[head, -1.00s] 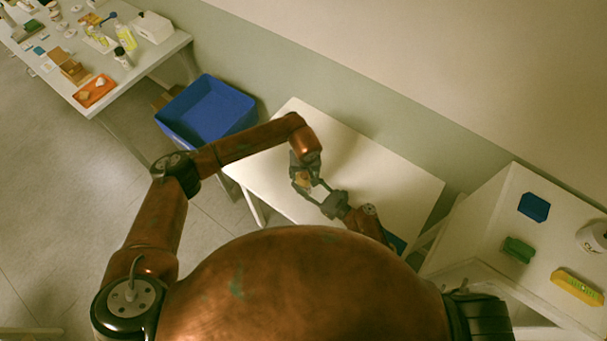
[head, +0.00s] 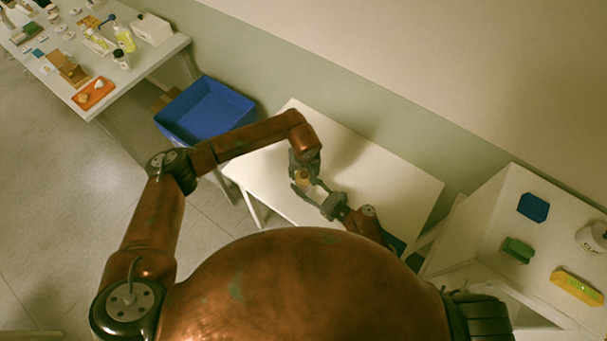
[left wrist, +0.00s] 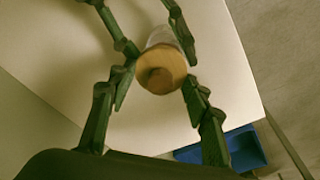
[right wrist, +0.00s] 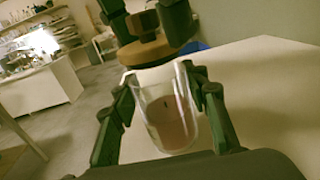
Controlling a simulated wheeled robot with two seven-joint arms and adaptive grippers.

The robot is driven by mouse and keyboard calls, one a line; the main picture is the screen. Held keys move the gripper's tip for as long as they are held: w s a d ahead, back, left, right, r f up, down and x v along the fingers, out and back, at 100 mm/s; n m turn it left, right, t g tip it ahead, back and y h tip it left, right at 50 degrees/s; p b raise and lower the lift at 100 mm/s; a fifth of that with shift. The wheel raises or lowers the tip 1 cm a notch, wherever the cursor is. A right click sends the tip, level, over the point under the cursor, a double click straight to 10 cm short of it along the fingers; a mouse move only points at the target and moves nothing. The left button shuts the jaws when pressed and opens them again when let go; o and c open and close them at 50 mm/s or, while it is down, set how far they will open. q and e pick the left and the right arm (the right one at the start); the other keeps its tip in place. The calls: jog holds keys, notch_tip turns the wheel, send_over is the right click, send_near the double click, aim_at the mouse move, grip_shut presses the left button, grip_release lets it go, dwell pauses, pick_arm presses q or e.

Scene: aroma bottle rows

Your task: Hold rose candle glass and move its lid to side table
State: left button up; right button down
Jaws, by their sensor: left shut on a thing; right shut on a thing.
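The rose candle glass (right wrist: 168,118) is clear with pinkish wax inside. My right gripper (head: 317,192) is shut around its sides in the right wrist view. The lid (right wrist: 145,50) is a round wooden disc over the glass mouth; its top and knob show in the left wrist view (left wrist: 162,70). My left gripper (left wrist: 157,76) is shut on the lid from above. The right wrist view shows the lid at or just above the rim; I cannot tell whether they touch. Both are held over a bare white table (head: 375,180).
A blue bin (head: 207,108) stands left of the white table. A white stand (head: 490,235) at the right carries a blue piece (head: 533,207), a green block (head: 517,250), a yellow item (head: 577,287) and a white container (head: 592,238). A crowded table (head: 150,60) is at the upper left.

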aim_at(304, 174)
pick_arm(q)
jog(key=shift+r, duration=0.15)
jog(key=shift+r, duration=1.95)
pick_arm(e)
jog(key=c, duration=1)
grip_release()
jog(key=shift+c, duration=0.2)
jog(key=shift+d, duration=0.1)
